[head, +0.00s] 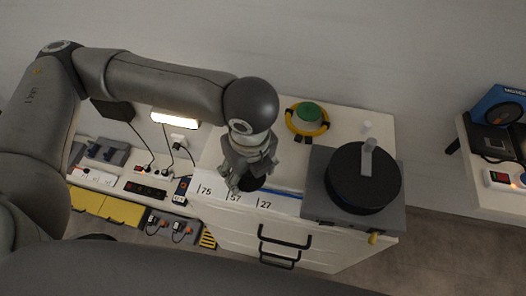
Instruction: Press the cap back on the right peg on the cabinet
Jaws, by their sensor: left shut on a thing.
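The cabinet (330,252) is white with dark drawer handles, and its top holds several things. My left gripper (249,178) is over the cabinet's front left part, pointing down, shut on a small dark thing (252,184). The fingers hide much of this thing, and I cannot tell for sure that it is the cap. A small white cylinder (366,126) stands at the back right of the cabinet top. I cannot tell whether it is a peg. Nothing else clearly shows as the right peg. My right gripper is not in view.
A grey box with a black disc (350,185) and upright grey post (369,157) fills the cabinet's right side. A yellow ring (290,118) around a green thing (309,111) lies at the back. A lower bench with cables and a lamp (175,119) is left; another table is right.

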